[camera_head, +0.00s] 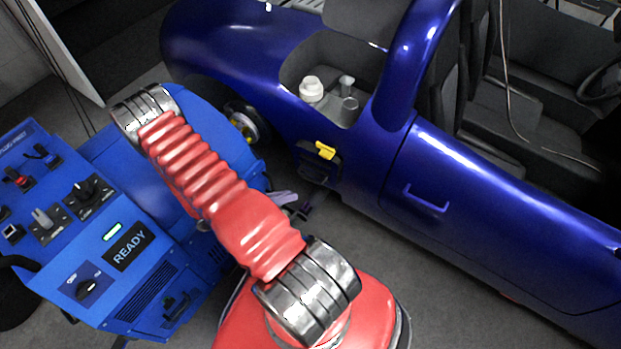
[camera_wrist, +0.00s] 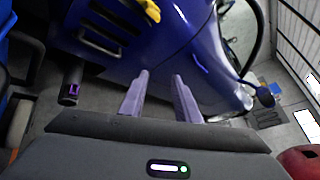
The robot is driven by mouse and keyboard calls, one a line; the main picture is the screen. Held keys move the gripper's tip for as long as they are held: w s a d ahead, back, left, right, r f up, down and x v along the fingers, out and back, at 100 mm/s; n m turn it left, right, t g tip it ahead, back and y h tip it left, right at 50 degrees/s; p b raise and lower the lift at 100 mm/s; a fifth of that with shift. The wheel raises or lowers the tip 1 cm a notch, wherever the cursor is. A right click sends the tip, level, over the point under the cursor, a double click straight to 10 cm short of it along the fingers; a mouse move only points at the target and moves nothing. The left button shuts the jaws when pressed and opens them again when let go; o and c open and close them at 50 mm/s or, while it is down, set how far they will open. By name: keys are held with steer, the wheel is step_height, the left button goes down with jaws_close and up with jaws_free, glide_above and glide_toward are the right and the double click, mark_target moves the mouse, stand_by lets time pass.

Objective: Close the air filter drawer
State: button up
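My gripper (camera_wrist: 160,76) is open and empty, its two purple fingers apart in the wrist view. In the head view my gripper (camera_head: 293,204) shows partly beyond my red arm, low between the blue machine and the blue car. A dark slotted unit with a yellow part (camera_head: 318,162) sits on the car's side, above and right of my gripper. It seems to be the same dark slotted part (camera_wrist: 105,35) at the upper left of the wrist view, apart from my fingers. I cannot tell for certain that this is the air filter drawer, or how far it stands out.
The blue machine (camera_head: 125,270) with switches and a READY sign stands at left. The car (camera_head: 470,215) fills the right. Grey floor (camera_head: 415,290) between them is clear. A white bottle (camera_head: 311,89) and small containers sit in the car's recess.

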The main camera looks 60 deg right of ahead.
steer(key=s+d+f+n+h, duration=0.1)
steer(key=s+f+n, duration=0.3)
steer(key=f, duration=0.2)
steer(key=n+t+h, duration=0.4)
steer(key=n+t, duration=0.3)
steer(key=n, duration=0.5)
glide_toward(310, 180)
steer(key=w+a, duration=0.1)
steer(key=a, duration=0.2)
steer(key=shift+s+d+f, duration=0.3)
steer(key=shift+s+d, duration=0.05)
steer(key=shift+d, duration=1.9)
steer(key=shift+s+d+f, duration=0.3)
steer(key=shift+s+d, duration=0.05)
steer(key=shift+d, duration=1.9)
steer(key=shift+s+d+f, duration=0.3)
steer(key=shift+s+d, duration=0.1)
steer(key=shift+d, duration=1.85)
steer(key=shift+c, duration=0.5)
jaws_close()
